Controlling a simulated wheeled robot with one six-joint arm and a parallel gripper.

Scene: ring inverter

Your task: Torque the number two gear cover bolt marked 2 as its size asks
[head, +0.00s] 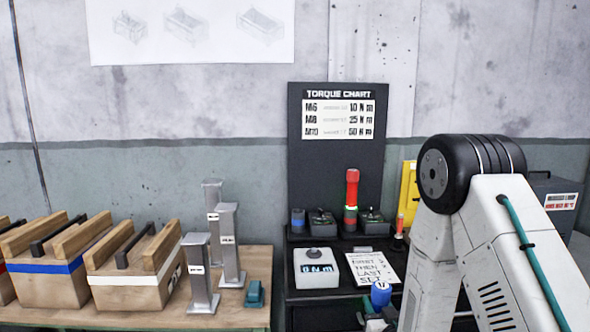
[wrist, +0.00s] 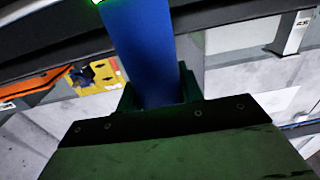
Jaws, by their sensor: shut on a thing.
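My gripper (head: 376,319) is low at the front of the dark bench, partly behind my own arm. It is shut on a blue tool (head: 381,292), a cylinder with a pale mark on top. In the wrist view the blue tool (wrist: 143,60) stands between the dark green fingers (wrist: 160,98), with a green glowing edge at its upper end. The torque chart (head: 338,115) on the black panel lists M6 10 N m, M8 25 N m and M10 50 N m. I cannot make out the gear cover or the bolt marked 2 in either view.
A red-topped tool (head: 351,198) stands in the rack by the panel. To the left, wooden crates (head: 135,270) and grey metal posts (head: 229,245) stand on a wooden bench (head: 262,285).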

